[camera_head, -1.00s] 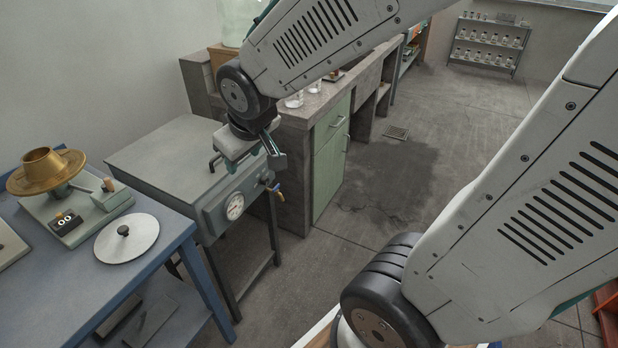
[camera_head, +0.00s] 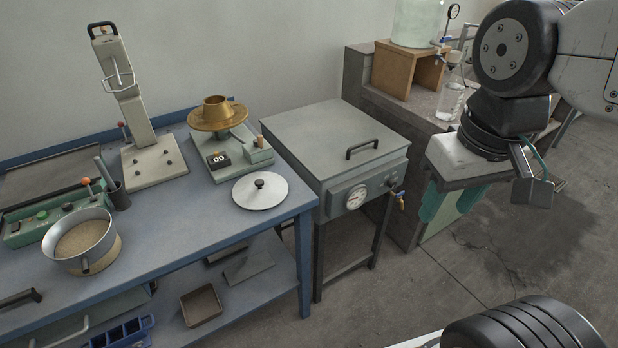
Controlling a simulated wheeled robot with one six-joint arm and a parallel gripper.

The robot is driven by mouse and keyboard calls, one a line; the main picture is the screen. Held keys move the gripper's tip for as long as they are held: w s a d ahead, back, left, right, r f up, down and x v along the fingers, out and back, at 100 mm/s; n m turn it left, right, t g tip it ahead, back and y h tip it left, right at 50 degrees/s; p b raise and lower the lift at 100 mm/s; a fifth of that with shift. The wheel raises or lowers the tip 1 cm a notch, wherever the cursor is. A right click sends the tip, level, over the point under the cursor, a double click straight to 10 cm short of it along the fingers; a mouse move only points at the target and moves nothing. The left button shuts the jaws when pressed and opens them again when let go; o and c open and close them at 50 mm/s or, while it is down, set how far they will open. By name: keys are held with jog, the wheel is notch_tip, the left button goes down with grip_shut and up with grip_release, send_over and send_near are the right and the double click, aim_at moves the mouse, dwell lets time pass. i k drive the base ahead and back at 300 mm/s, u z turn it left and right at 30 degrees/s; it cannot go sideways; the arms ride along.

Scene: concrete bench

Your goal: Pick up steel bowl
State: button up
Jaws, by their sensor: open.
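A steel bowl (camera_head: 80,226) with a short handle stands at the left front of the blue table and holds a sandy, tan material. Its handle points toward the table's front edge. My gripper (camera_head: 452,204) is at the right of the picture, in front of the concrete bench, far to the right of the bowl. It points down, with its teal fingers apart and nothing seen between them.
The blue table (camera_head: 190,236) also bears a round metal lid (camera_head: 260,191), a scale with a brass pan (camera_head: 217,115), an upright tester (camera_head: 140,120) and a green control box (camera_head: 48,220). A grey lidded box with a gauge (camera_head: 335,140) stands between table and gripper.

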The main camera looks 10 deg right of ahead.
aim_at(85, 241)
jog(key=u, duration=2.7)
jog(key=i, duration=1.55)
jog(key=z, duration=2.65)
